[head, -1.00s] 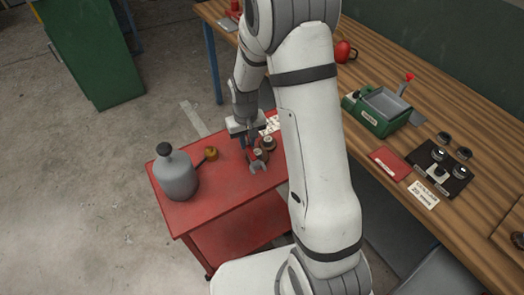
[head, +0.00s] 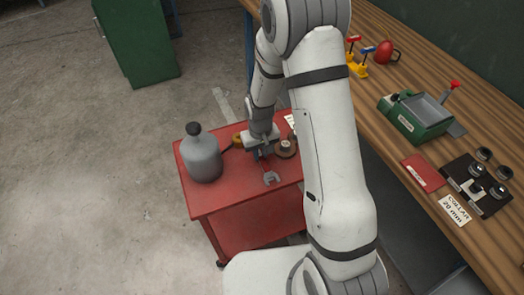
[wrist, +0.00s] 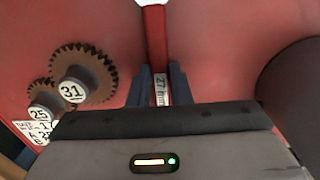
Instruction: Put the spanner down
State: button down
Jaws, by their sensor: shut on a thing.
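The spanner (head: 271,178) has a grey open jaw and a red handle. In the wrist view its handle (wrist: 156,40) runs up from between my fingers and carries a "27 mm" label. My gripper (head: 263,157) is shut on the handle, and its two dark fingers (wrist: 159,88) sit either side of it. The spanner is over the red cart's top (head: 225,197), with its jaw towards the cart's front edge. I cannot tell whether it touches the top. Part of the handle is hidden by my gripper.
Brown gears marked 31 (wrist: 85,78) and 25 (wrist: 40,118) are left of the spanner. A grey bottle (head: 203,160) stands at the cart's left, near a yellow item (head: 238,140). The cart's front left is clear. A wooden bench (head: 390,80) runs along the right.

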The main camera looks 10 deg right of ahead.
aim_at(260, 155)
jog(key=shift+f, duration=0.15)
jog(key=c, duration=1.3)
grip_release()
notch_tip(260, 155, up, 12)
jog(key=b, duration=0.1)
jog(key=s+d+r+m+t, duration=0.1)
jog(key=s+d+r, duration=0.2)
jog(key=s+r, duration=0.2)
jog(key=s+d+r+m+t, duration=0.1)
jog(key=s+d+r, duration=0.2)
jog(key=s+r, duration=0.2)
jog(key=s+d+r+m+t, duration=0.1)
jog(key=s+d+r, duration=0.2)
jog(key=s, duration=0.6)
jog(key=shift+d+v, duration=0.2)
jog(key=shift+v, duration=1.1)
jog(key=shift+w, duration=0.2)
